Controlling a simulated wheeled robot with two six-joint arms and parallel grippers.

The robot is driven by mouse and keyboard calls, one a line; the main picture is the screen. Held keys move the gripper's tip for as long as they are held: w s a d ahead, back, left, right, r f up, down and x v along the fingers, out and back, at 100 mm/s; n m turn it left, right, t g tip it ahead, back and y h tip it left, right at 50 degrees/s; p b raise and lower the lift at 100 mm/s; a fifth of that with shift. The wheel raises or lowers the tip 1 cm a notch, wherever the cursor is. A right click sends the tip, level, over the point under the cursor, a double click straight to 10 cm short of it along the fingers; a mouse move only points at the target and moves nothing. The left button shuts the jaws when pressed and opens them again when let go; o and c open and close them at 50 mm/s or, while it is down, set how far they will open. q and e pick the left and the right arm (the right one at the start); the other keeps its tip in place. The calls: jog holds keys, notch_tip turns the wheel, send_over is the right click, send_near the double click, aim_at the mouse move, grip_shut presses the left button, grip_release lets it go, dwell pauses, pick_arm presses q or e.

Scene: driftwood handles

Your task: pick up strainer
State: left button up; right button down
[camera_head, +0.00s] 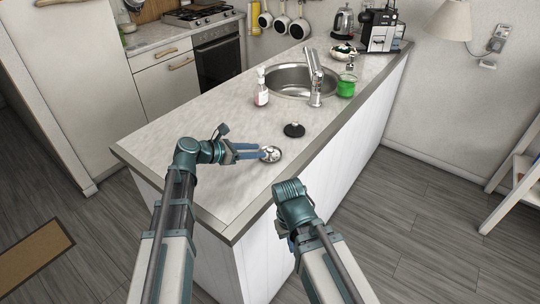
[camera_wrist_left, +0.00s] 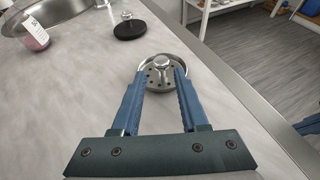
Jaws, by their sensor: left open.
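The strainer (camera_head: 271,154) is a small round metal sink strainer lying on the light counter. In the left wrist view the strainer (camera_wrist_left: 161,66) has a raised centre knob and several holes, and it sits at the fingertips. My left gripper (camera_head: 259,152) is open, and its blue fingers reach over the strainer's near part, one on each side of the knob. In the left wrist view the left gripper (camera_wrist_left: 161,80) shows this gap. I cannot tell whether the fingers touch it. My right arm shows at the lower middle of the head view, but its gripper fingers are hidden.
A black round stopper (camera_head: 294,130) lies just beyond the strainer. A soap bottle (camera_head: 261,92), a faucet (camera_head: 316,88), a sink (camera_head: 287,78) and a green glass (camera_head: 346,87) stand farther back. The counter (camera_head: 200,115) is clear to the left; its edge runs close on the right.

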aim_at(270, 152)
pick_arm(q)
jog(key=b+x, duration=0.1)
jog(key=x, duration=0.1)
jog(key=b+x, duration=0.1)
jog(key=x, duration=0.2)
jog(key=shift+s+f, duration=0.1)
jog(key=shift+f, duration=0.1)
jog(key=shift+a, duration=0.1)
grip_shut()
